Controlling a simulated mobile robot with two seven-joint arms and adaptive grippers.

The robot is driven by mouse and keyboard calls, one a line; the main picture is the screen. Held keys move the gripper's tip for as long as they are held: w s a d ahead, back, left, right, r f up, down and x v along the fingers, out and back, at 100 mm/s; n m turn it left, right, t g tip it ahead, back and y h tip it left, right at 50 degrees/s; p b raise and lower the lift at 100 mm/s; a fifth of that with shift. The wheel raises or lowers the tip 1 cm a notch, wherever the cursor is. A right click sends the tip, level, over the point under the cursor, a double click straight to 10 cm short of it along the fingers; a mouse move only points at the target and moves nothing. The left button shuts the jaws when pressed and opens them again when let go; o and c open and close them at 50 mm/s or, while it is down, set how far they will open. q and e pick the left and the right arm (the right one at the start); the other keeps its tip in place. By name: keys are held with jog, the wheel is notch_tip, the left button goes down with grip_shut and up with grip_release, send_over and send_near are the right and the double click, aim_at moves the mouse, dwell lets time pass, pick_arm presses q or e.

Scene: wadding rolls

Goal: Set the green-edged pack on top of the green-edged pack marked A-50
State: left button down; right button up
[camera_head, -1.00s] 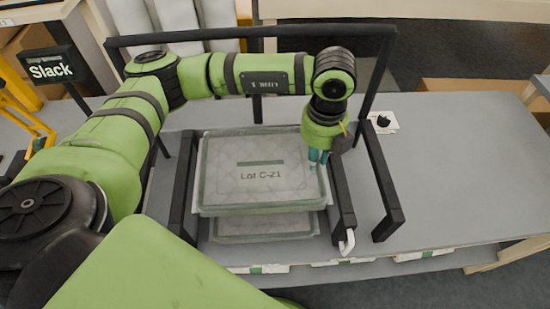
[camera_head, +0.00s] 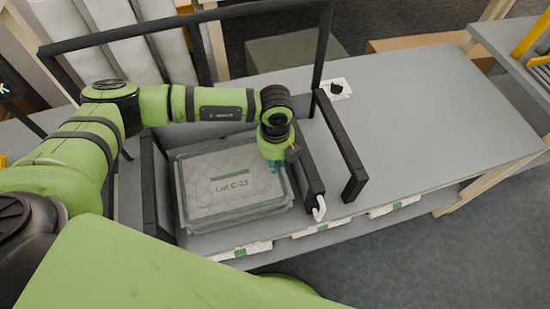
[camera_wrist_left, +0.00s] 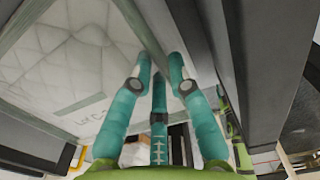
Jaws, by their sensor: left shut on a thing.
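The green-edged pack (camera_head: 215,200), clear over quilted white wadding and labelled "Lot C-21", lies almost flat between black rails in the head view. Its quilted face also fills the left of the left wrist view (camera_wrist_left: 60,60). My left gripper (camera_head: 275,165) is shut on the pack's right edge, its teal fingers (camera_wrist_left: 160,65) around the rim in the left wrist view. Another pack (camera_head: 270,210) shows as a thin edge just beneath. Whether the two touch is unclear, and no A-50 marking is visible. My right gripper is not in view.
Black rails (camera_head: 308,170) stand close on both sides of the packs, one ending in a white hook (camera_head: 320,209). A black frame bar rises behind. The grey bench (camera_head: 420,120) is clear to the right, apart from a small black knob on a white plate (camera_head: 337,88).

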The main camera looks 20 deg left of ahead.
pick_arm(q)
jog(key=shift+f+b, duration=0.45)
jog(key=c, duration=1.2)
grip_release()
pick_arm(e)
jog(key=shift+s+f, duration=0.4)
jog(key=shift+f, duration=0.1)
pick_arm(q)
jog(key=shift+r+p, duration=0.55)
jog(key=shift+r, duration=0.05)
jog(key=shift+r+b, duration=1.95)
jog(key=shift+r, duration=4)
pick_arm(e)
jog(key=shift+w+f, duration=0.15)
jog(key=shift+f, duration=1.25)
